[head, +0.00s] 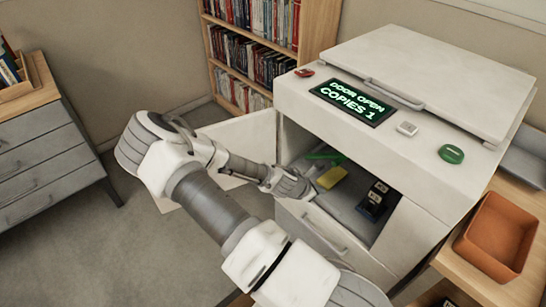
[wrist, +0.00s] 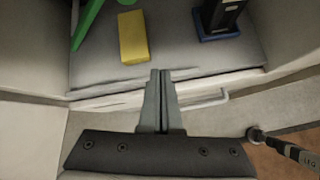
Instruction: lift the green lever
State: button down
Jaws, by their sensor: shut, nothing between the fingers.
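The green lever (head: 325,156) is inside the open bay of the white copier, toward the back left. It also shows at the top left of the wrist view (wrist: 88,20), partly cut off by the frame edge. My gripper (wrist: 160,75) is shut and empty, with its fingertips together at the front edge of the bay. In the head view my gripper (head: 308,190) is at the bay's left front, nearer the front than the lever and apart from it. The copier display (head: 352,102) reads "DOOR OPEN COPIES 1".
A yellow block (wrist: 133,37) lies on the grey bay floor beside the lever. A black upright piece with a blue base (head: 374,200) stands farther right. An orange tray (head: 498,235) stands on the right table.

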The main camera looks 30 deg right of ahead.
jog(key=a+r+m+y+p, duration=0.3)
jog(key=a+r+m, duration=0.2)
jog(key=a+r, duration=0.3)
jog(key=a+r+m+y+p, duration=0.3)
jog(key=a+r+m, duration=0.2)
jog(key=a+r, duration=0.3)
notch_tip(320, 180, up, 4)
jog(key=shift+w+r+m+y, duration=0.2)
jog(key=shift+m+y, duration=0.1)
jog(key=shift+m, duration=0.1)
jog(key=shift+s+f, duration=0.1)
